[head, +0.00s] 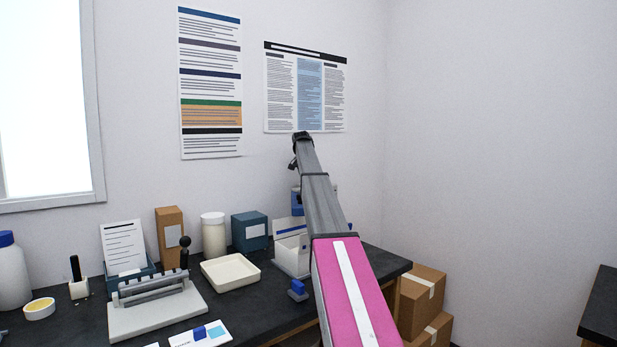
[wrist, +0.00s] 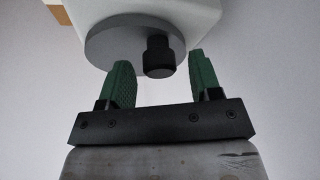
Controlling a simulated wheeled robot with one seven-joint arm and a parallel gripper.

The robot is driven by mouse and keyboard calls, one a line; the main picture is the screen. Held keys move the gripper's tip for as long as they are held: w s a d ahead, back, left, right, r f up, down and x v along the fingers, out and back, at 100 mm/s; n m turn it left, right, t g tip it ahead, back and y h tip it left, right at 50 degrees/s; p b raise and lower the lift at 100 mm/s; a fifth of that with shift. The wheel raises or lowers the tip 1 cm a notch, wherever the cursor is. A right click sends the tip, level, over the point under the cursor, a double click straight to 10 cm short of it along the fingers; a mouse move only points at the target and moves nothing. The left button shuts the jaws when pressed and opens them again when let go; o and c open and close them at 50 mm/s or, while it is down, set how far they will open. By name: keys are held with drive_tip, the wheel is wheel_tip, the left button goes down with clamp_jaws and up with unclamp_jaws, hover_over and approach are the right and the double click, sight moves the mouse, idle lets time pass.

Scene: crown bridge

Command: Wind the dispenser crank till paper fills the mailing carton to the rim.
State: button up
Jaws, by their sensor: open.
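In the wrist view, the dispenser crank shows as a grey round disc (wrist: 112,42) with a black knob (wrist: 159,55), set on a white housing (wrist: 180,12). My gripper (wrist: 160,64) has green fingers, open, one on each side of the knob, with visible gaps. I cannot tell how far the knob reaches between them in depth. In the head view my arm covers part of a white and blue unit (head: 289,257) on the bench; I cannot tell whether it is the dispenser. My gripper is not discernible there. Neither the mailing carton's fill nor any paper in it can be made out.
The dark bench (head: 258,300) holds a cream tray (head: 230,272), a lever press (head: 155,305), a tall brown box (head: 169,235), a white jar (head: 214,238) and a teal box (head: 249,231). Brown boxes (head: 421,298) are stacked beside its right end. Another dark surface (head: 602,310) stands far right.

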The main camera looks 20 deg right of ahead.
drive_tip(key=v, duration=0.9)
drive_tip(key=shift+r, duration=0.25)
drive_tip(key=shift+s+a, duration=0.1)
drive_tip(key=shift+s, duration=0.05)
idle(0.5)
